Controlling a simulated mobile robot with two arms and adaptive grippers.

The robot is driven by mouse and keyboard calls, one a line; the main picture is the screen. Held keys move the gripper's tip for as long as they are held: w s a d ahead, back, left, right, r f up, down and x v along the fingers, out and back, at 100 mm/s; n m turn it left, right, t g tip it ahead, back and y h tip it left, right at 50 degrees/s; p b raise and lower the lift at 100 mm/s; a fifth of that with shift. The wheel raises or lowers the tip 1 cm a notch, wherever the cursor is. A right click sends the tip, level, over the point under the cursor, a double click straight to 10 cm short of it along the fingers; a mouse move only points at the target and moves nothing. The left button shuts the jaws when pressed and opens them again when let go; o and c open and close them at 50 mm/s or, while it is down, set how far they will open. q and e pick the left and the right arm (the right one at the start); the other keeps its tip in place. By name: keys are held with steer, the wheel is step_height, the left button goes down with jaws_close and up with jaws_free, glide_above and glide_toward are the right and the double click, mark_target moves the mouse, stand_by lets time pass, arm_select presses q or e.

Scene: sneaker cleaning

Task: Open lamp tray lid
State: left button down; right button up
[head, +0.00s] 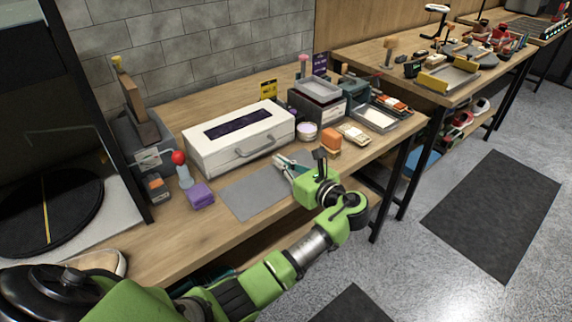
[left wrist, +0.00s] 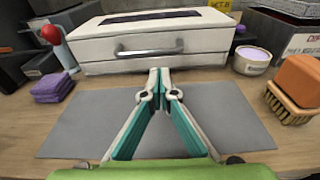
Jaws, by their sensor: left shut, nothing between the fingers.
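The lamp tray is a white box (head: 220,151) with a dark window in its lid, on the wooden bench. Its lid looks closed. In the left wrist view the white box (left wrist: 100,48) stands straight ahead, with a grey metal handle (left wrist: 149,47) on its front face. My left gripper (left wrist: 159,73) is shut and empty, over the grey mat in front of the box. Its tips are apart from the handle, lower in the picture. In the head view the left gripper (head: 281,162) shows at the mat's right side. My right gripper is not in view.
The grey mat (head: 240,196) lies bare before the box. Left of it are a purple sponge (head: 200,195) and a red-topped bottle (head: 180,166). To the right are a small round jar (head: 306,132), an orange-topped brush (head: 331,141) and grey bins (head: 318,97).

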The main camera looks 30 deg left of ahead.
arm_select(q)
steer(key=x, duration=0.4)
steer(key=shift+a+f, duration=0.1)
steer(key=shift+a, duration=0.1)
steer(key=shift+w+a, duration=0.2)
steer(key=shift+a, duration=0.15)
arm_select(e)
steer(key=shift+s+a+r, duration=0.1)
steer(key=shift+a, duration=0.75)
